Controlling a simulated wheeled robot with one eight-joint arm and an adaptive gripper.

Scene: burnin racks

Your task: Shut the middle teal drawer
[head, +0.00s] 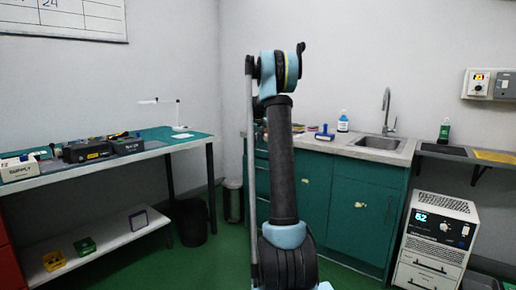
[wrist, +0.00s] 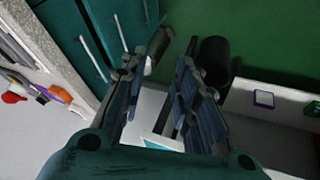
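The teal drawer stack (head: 262,182) is at the left end of the sink cabinet, largely hidden behind my raised arm in the head view. In the wrist view, the teal drawer fronts (wrist: 75,28) with long pale bar handles (wrist: 93,58) show at the upper left, seen at a slant. I cannot tell from these views which drawer stands out, or how far. My gripper (wrist: 160,62) is open, its two dark fingers apart, with nothing held between them. It is apart from the handles. The head view does not show the fingers clearly.
The counter (head: 345,147) with sink and tap tops the cabinet. A black bin (head: 189,222) and a grey bin (head: 233,200) stand between cabinet and workbench (head: 100,167). A white appliance (head: 436,240) stands at right. Green floor is clear in front of the bins.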

